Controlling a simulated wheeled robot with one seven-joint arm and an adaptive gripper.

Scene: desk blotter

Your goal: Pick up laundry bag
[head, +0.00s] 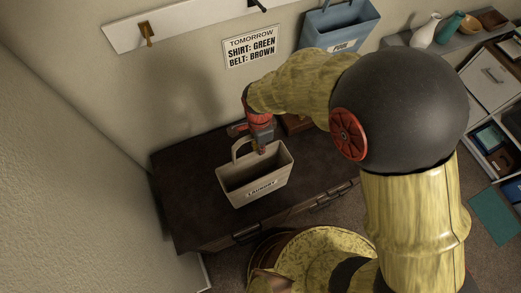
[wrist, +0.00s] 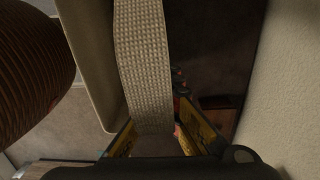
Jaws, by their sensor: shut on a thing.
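The laundry bag (head: 268,190), a beige open-topped bag with a "LAUNDRY" label on its front, is over the dark wooden dresser (head: 185,190) in the head view. I cannot tell whether its base touches the dresser top. My gripper (head: 260,147) is above the bag's back edge, shut on its handle. In the wrist view the woven handle strap (wrist: 143,65) runs down between the yellow-sided fingers of my gripper (wrist: 155,138). The bag's pale wall (wrist: 88,60) shows beside the strap. The exact contact of the fingertips is partly hidden.
A wall stands close at the left. A shelf (head: 455,40) with vases and a cabinet (head: 490,80) are at the right.

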